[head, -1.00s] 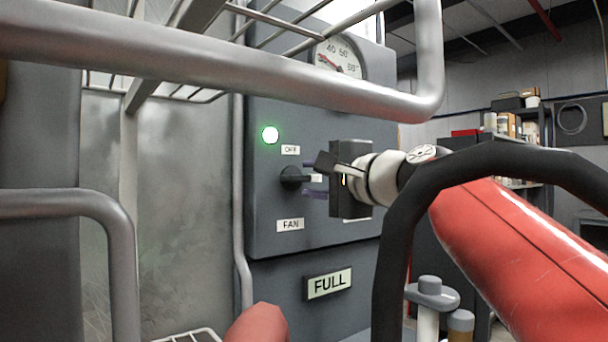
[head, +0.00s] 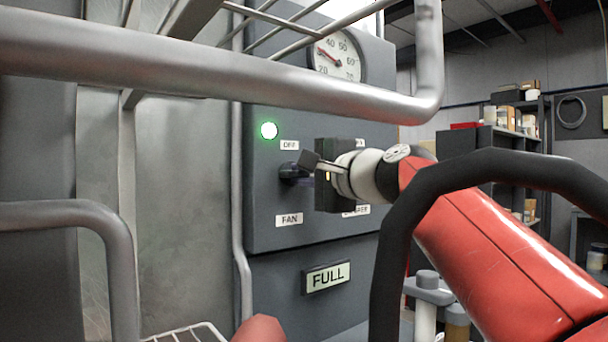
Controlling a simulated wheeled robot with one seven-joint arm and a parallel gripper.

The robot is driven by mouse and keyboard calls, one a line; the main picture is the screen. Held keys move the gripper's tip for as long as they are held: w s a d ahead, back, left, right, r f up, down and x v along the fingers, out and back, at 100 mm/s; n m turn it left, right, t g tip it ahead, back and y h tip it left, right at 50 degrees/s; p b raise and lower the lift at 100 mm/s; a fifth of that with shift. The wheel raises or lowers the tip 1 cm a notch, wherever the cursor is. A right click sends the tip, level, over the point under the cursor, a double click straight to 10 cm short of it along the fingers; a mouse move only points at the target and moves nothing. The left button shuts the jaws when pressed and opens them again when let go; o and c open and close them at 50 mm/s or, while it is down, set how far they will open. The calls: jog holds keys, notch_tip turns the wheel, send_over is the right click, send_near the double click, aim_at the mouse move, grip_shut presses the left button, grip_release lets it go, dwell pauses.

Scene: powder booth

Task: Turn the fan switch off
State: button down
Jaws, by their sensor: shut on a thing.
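The fan switch (head: 287,171) is a dark rotary knob on the grey control panel (head: 266,219), between an OFF label (head: 289,145) above and a FAN label (head: 289,219) below. My gripper (head: 304,172) is at the knob from the right, shut on it. The gripper body hides much of the knob, and I cannot tell which way its pointer faces. A green lamp (head: 268,130) is lit at the upper left of the knob.
A thick metal rack rail (head: 230,70) crosses in front of the panel above my gripper. A black curved bar (head: 395,240) stands in front of my arm. Shelves (head: 508,125) stand behind at right.

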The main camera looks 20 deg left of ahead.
jog(key=n+b, duration=0.1)
jog(key=n, duration=0.3)
jog(key=shift+f, duration=0.15)
jog(key=n+b, duration=0.1)
jog(key=n, duration=0.4)
jog(key=n+b, duration=0.1)
jog(key=n, duration=0.3)
jog(key=shift+n+b, duration=0.5)
jog(key=shift+n, duration=1.9)
jog(key=c, duration=1.5)
grip_release()
jog(key=shift+o, duration=0.2)
